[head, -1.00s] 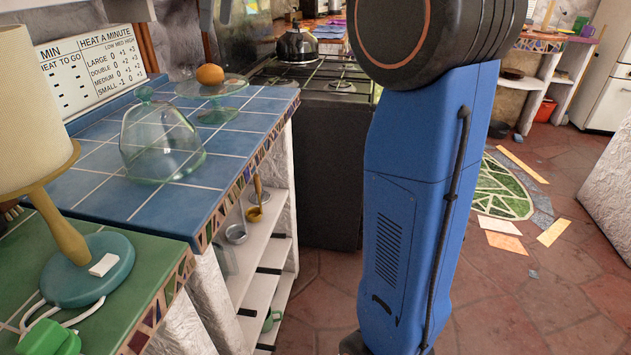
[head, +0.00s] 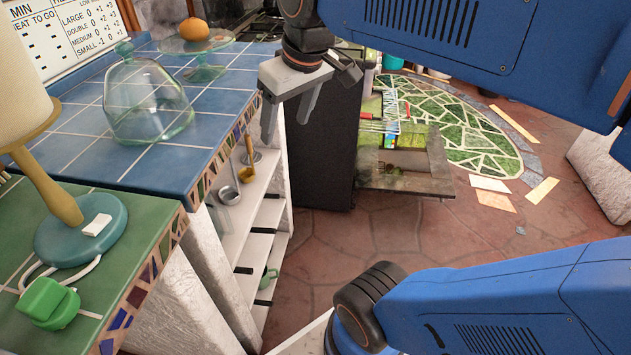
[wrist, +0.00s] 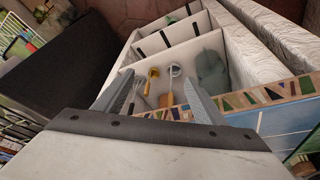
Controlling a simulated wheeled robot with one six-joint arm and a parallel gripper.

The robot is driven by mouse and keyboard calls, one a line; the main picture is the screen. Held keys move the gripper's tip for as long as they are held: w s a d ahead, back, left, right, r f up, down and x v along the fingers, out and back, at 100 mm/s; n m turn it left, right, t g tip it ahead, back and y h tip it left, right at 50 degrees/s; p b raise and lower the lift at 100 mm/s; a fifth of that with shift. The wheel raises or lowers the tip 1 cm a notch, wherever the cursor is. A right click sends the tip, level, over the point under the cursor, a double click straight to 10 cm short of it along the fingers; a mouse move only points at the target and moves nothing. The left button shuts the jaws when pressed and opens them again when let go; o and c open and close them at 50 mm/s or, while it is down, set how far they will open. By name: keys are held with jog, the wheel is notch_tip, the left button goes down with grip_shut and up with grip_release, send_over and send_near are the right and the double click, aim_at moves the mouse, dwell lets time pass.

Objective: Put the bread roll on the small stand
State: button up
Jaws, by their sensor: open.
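A round orange-brown item (head: 194,29), which may be the bread roll, sits on a footed clear glass stand (head: 204,72) at the back of the blue tiled counter. From here I cannot tell if it is bread or fruit. My gripper (head: 286,128) hangs beside the counter's mosaic edge, in front and to the right of the stand. Its jaws are open with nothing between them. In the wrist view my gripper (wrist: 155,76) points down toward the shelves under the counter. Neither the stand nor the round item shows there.
A clear glass dome (head: 148,105) stands on the blue counter (head: 80,165), left of the gripper. A lamp (head: 88,230) and a green plug (head: 47,303) are on the green counter. Ladles (head: 229,194) hang by the shelves. A dark open door (head: 400,180) juts out low beyond the gripper.

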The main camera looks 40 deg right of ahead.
jog(key=s+d+f+m, duration=0.1)
jog(key=s+f+m, duration=0.1)
jog(key=s+f, duration=0.6)
notch_tip(320, 180, down, 4)
jog(key=shift+f+t+h, duration=0.15)
jog(key=shift+t+h, duration=0.15)
jog(key=shift+c, duration=0.3)
